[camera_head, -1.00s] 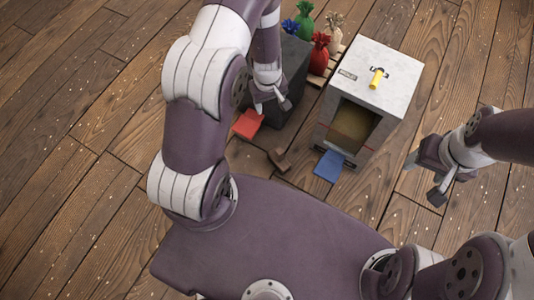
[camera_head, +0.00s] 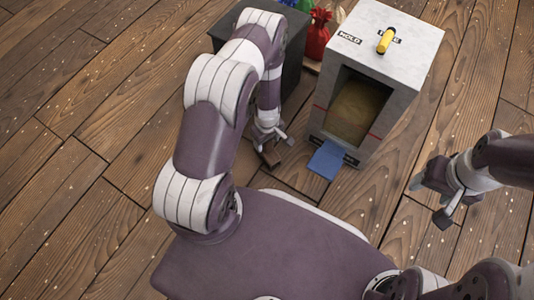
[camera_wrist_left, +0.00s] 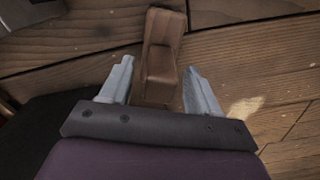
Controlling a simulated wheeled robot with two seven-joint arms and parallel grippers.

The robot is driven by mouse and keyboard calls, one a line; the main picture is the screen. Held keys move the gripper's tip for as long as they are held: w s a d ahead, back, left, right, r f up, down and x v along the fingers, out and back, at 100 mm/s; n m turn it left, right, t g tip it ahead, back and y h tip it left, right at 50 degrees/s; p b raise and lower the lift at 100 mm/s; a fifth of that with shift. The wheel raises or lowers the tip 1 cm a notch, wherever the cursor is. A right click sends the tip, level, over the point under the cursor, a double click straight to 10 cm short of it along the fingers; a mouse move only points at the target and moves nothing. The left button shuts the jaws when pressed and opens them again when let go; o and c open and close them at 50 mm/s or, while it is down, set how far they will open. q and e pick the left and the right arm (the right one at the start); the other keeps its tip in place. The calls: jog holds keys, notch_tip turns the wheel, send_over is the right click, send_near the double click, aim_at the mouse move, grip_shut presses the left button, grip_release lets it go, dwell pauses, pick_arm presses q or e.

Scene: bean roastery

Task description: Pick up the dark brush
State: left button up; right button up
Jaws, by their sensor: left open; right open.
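The dark brush (camera_head: 271,155) is a small brown piece lying on the wooden floor in front of the dark box. In the left wrist view the brush (camera_wrist_left: 160,60) lies lengthwise, with its near end between my open finger tips. My left gripper (camera_head: 270,137) is open, right over the brush; the gripper also shows in the left wrist view (camera_wrist_left: 160,85). I cannot tell whether the fingers touch it. My right gripper (camera_head: 428,200) is open and empty, off to the right above the floor.
A grey hopper box (camera_head: 375,80) with a yellow handle (camera_head: 386,40) and a blue flap (camera_head: 326,160) stands right of the brush. A dark box (camera_head: 292,50) stands behind my left arm. A red sack (camera_head: 318,36) is at the back. The floor at left is clear.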

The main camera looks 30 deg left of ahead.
pick_arm(q)
jog(key=shift+f, duration=0.5)
jog(key=shift+r, duration=0.15)
grip_shut()
jog(key=shift+r, duration=0.1)
